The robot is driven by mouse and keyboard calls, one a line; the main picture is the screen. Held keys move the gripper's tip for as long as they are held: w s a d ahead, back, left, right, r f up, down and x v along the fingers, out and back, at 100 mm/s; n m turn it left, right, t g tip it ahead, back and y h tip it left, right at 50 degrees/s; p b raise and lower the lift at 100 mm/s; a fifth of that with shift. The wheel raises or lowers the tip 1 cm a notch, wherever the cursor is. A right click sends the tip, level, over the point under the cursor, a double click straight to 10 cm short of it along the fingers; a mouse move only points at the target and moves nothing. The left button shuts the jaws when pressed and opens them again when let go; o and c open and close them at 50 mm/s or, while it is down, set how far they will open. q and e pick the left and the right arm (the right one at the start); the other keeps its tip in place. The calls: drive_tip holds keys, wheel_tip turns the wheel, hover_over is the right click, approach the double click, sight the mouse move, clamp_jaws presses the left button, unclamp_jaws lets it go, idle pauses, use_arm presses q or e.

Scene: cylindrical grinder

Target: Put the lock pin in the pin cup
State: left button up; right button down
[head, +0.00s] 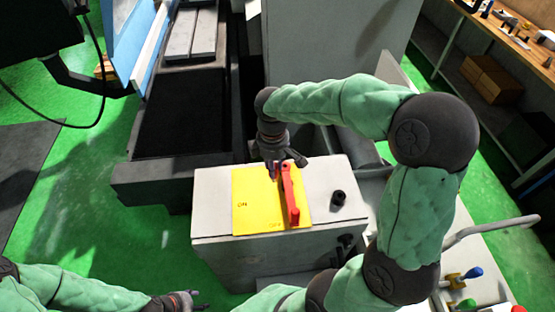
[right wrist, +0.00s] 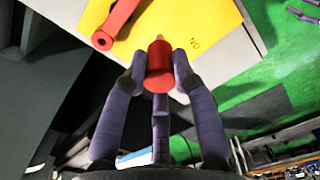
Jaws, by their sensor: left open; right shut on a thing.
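The lock pin (right wrist: 159,68), a red cylinder with a paler thin tip, is between the fingers of my right gripper (right wrist: 158,75) in the right wrist view. My right gripper (head: 281,163) is shut on it over the back edge of the yellow plate. In the head view its fingers mostly hide the pin. A small black cylinder, seemingly the pin cup (head: 338,198), stands on the grey box top, right of the plate. Its inside cannot be made out. My left gripper (head: 188,298) is open and empty at the bottom left, away from the box.
The yellow plate (head: 248,211), marked ON and OFF, carries a red lever (head: 290,200) close to my right gripper. The lever also shows in the right wrist view (right wrist: 117,22). The grey box top (head: 340,225) around the black cylinder is clear.

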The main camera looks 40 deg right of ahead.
drive_tip(key=shift+s+a+r, duration=0.2)
drive_tip(key=shift+s+a, duration=0.05)
drive_tip(key=shift+a, duration=0.1)
drive_tip(key=shift+s+d, duration=0.1)
drive_tip(key=s+d+p, duration=0.3)
drive_tip(key=s+p, duration=0.1)
drive_tip(key=s, duration=0.5)
drive_tip(key=s+d+p, duration=0.3)
drive_tip(key=s+d, duration=0.1)
drive_tip(key=s, duration=0.6)
drive_tip(key=w+d+f, duration=0.2)
drive_tip(key=d+f, duration=0.2)
drive_tip(key=w+d+f+p, duration=0.1)
drive_tip(key=w+d+f, duration=0.1)
drive_tip(key=d+f, duration=0.2)
drive_tip(key=w+d+f+p, duration=0.1)
drive_tip(key=w+d+f, duration=0.1)
drive_tip(key=d+f, duration=0.1)
drive_tip(key=shift+w+d+f, duration=0.35)
drive_tip(key=shift+d+f, duration=0.15)
drive_tip(key=shift+f, duration=0.3)
